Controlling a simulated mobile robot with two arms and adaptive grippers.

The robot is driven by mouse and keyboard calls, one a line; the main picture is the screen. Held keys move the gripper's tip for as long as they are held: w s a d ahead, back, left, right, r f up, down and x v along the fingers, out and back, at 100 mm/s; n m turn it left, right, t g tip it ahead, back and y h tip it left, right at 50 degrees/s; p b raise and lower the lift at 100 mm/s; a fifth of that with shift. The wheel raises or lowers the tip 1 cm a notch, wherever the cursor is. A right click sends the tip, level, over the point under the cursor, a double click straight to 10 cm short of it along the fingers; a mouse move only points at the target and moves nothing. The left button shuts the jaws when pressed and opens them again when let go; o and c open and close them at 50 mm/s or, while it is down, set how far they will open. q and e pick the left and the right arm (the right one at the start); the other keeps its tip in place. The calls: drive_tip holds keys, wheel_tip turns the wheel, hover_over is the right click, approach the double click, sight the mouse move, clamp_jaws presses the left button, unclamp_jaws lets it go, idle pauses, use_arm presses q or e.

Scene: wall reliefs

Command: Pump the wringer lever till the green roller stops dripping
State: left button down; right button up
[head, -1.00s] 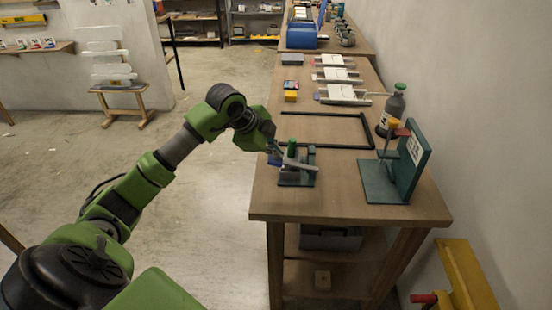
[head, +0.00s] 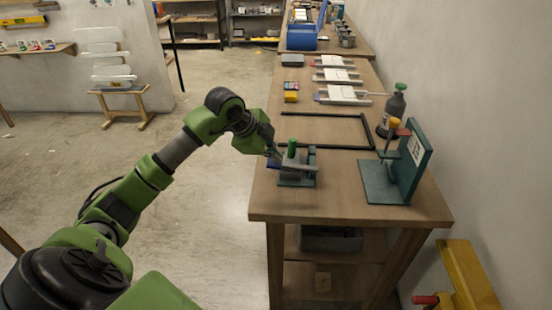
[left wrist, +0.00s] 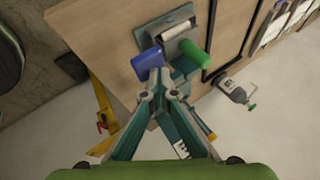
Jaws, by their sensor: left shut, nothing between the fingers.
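The wringer (head: 297,181) is a small teal and grey device near the bench's left edge. Its green roller (head: 292,148) stands up from it in the head view and shows in the left wrist view (left wrist: 195,55). A blue lever handle (left wrist: 148,64) sits beside a pale roller (left wrist: 178,30). My left gripper (left wrist: 160,88) is shut and empty, its tips close to the blue handle; I cannot tell if they touch it. In the head view my left gripper (head: 274,153) is over the wringer's left side. Drips are too small to make out. My right gripper is not in view.
A teal stand with an upright panel (head: 411,165) is to the right on the bench (head: 340,206). A grey bottle (head: 394,113) with a green cap stands behind it. A black frame (head: 330,148) lies behind the wringer. The bench's front is clear.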

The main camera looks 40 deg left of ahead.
sight(272, 163)
use_arm(q)
drive_tip(key=shift+s+a+f+b, duration=0.15)
drive_tip(key=shift+a+f+b, duration=0.05)
drive_tip(key=shift+f+b, duration=0.55)
drive_tip(key=shift+s+a+f+b, duration=0.15)
drive_tip(key=shift+f+b, duration=0.35)
drive_tip(key=shift+f, duration=0.3)
idle(1.1)
idle(0.5)
drive_tip(key=shift+w+d+r+p, duration=0.15)
drive_tip(key=shift+d+r+p, duration=0.05)
drive_tip(key=shift+r+p, duration=0.65)
drive_tip(key=shift+w+d+r+p, duration=0.25)
drive_tip(key=shift+r+p, duration=0.45)
drive_tip(key=shift+r, duration=0.35)
drive_tip(key=shift+w+d+r+p, duration=0.1)
drive_tip(key=shift+d+r+p, duration=0.1)
drive_tip(key=shift+r+p, duration=0.65)
drive_tip(key=shift+r, duration=0.2)
drive_tip(key=r+p, duration=0.2)
drive_tip(key=r, duration=0.1)
drive_tip(key=d+r+p, duration=0.1)
drive_tip(key=shift+w+r+p, duration=0.3)
drive_tip(key=shift+w+p, duration=0.05)
